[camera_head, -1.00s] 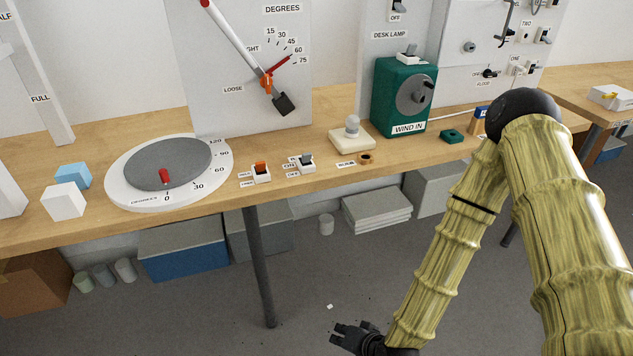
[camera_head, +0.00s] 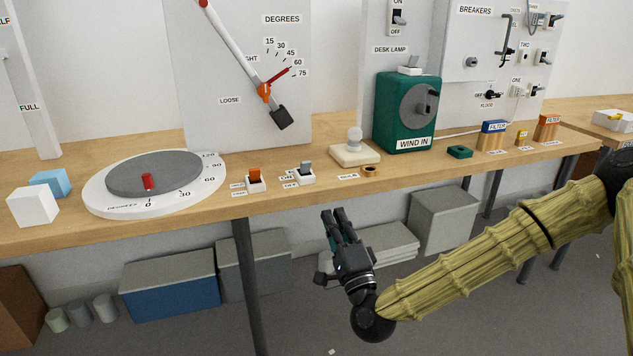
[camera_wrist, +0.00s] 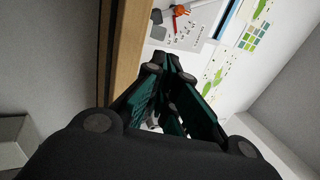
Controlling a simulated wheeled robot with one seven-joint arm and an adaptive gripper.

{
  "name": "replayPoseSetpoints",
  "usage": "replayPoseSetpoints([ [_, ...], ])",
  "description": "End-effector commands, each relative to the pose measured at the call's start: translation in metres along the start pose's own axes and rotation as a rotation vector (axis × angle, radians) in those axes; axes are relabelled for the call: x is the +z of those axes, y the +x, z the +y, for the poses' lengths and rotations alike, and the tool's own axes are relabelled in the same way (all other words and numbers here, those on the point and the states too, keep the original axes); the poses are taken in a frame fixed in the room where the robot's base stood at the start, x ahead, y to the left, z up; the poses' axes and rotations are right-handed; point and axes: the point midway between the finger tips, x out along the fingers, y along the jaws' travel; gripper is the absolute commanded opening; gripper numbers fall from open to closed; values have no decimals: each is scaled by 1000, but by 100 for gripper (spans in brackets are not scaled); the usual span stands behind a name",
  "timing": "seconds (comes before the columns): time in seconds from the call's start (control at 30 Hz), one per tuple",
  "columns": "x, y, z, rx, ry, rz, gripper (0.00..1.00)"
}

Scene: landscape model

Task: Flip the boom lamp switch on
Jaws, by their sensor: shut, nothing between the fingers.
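No label reading boom lamp is legible, so I cannot tell which switch is the boom lamp's. A small grey-lever switch (camera_head: 305,173) on a white base stands near the bench's front edge, with ON and OFF labels to its left. An orange-lever switch (camera_head: 256,179) stands left of it; its labels are too small to read. A wall switch (camera_head: 398,16) marked ON and OFF is on the upright panel above a DESK LAMP label. My gripper (camera_head: 337,214) is shut and empty, below and in front of the bench edge, fingers pointing up. The wrist view shows its closed fingers (camera_wrist: 172,68).
The wooden bench (camera_head: 215,217) has its front edge just above my gripper. A white bulb stand (camera_head: 355,154), a green WIND IN box (camera_head: 407,112) and a round dial (camera_head: 155,182) stand on it. Grey boxes (camera_head: 443,220) lie underneath. Open floor is in front.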

Motion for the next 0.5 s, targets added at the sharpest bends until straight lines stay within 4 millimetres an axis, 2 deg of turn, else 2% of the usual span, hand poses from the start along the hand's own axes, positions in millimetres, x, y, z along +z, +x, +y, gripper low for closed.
replayPoseSetpoints([
  [0.33, 0, 2, 0, 2, -1, -1, 0],
  [0.5, 1, 18, 1, 2, -3, -2, 0],
])
